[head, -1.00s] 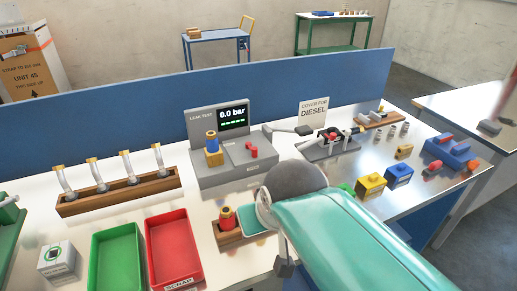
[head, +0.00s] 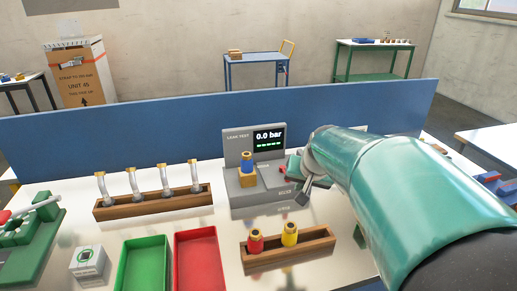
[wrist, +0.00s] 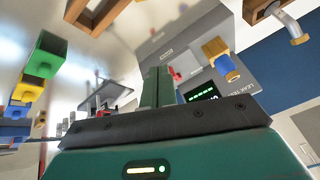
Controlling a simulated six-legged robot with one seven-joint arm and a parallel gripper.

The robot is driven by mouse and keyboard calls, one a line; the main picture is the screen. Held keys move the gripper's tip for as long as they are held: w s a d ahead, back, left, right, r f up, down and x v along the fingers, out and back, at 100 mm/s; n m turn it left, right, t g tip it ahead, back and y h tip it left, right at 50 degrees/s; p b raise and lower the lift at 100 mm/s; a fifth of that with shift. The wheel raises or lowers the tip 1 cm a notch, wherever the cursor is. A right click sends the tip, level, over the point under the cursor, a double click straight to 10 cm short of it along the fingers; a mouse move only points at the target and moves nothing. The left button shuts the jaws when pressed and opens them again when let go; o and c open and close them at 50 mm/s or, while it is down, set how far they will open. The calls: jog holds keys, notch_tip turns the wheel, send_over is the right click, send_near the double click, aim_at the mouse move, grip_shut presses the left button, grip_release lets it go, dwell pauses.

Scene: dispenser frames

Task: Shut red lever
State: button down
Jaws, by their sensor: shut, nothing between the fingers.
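The grey leak test unit (head: 245,190) stands at mid-bench, its screen reading 0.0 bar. A small red lever (head: 283,172) shows at the unit's right side, partly hidden by my arm. In the wrist view, the red lever (wrist: 176,73) is right beside the fingertips; I cannot tell whether they touch. My gripper (wrist: 159,74) is shut and empty, its green fingers pointing over the unit. A blue and orange fitting (head: 247,165) stands on the unit's block. Whether the lever is open or shut is unclear.
A wooden block (head: 288,251) with a red and a yellow fitting stands in front of the unit. Green (head: 145,265) and red (head: 198,262) trays lie left of it. A rack of bent tubes (head: 155,205) and a green fixture (head: 35,232) are farther left. A blue panel (head: 110,140) runs behind.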

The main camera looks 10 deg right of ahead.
jog(key=w+d+f+m+t+y, duration=0.1)
jog(key=w+d+m, duration=0.1)
jog(key=w+d, duration=0.4)
jog(key=d, duration=0.3)
jog(key=shift+w+f+m+t, duration=0.2)
jog(key=shift+m+t, duration=0.1)
jog(key=shift+m, duration=0.1)
jog(key=shift+d, duration=0.1)
jog(key=w+a+f, duration=0.3)
jog(key=w+f, duration=0.5)
jog(key=shift+w+a, duration=0.3)
jog(key=shift+w, duration=0.05)
jog(key=shift+a+r, duration=0.1)
jog(key=shift+a, duration=0.1)
